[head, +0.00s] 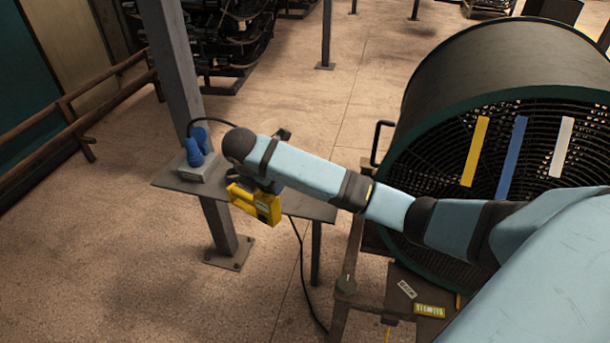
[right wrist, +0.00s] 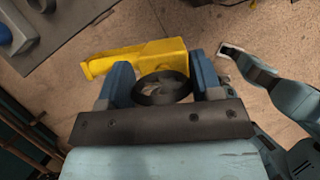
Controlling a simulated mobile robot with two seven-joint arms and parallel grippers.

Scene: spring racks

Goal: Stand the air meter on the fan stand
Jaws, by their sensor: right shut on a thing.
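The air meter is a yellow body with a dark round vane ring. In the head view the air meter (head: 262,208) hangs beside the small grey shelf at the end of my right arm. In the right wrist view the air meter (right wrist: 145,60) lies between the blue fingers of my right gripper (right wrist: 163,82), which is shut on it. The fan stand (head: 388,288) is the low frame with a dark top under the big drum fan (head: 500,110), partly hidden by my right arm. A pale blue arm shows at right in the wrist view; its jaws are unclear.
The grey shelf (head: 310,208) on the steel post (head: 170,70) carries a grey box (head: 197,172) with blue parts. A dark cable hangs below it. Small labels lie on the stand's top. A railing (head: 105,80) runs along the left; open floor lies behind.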

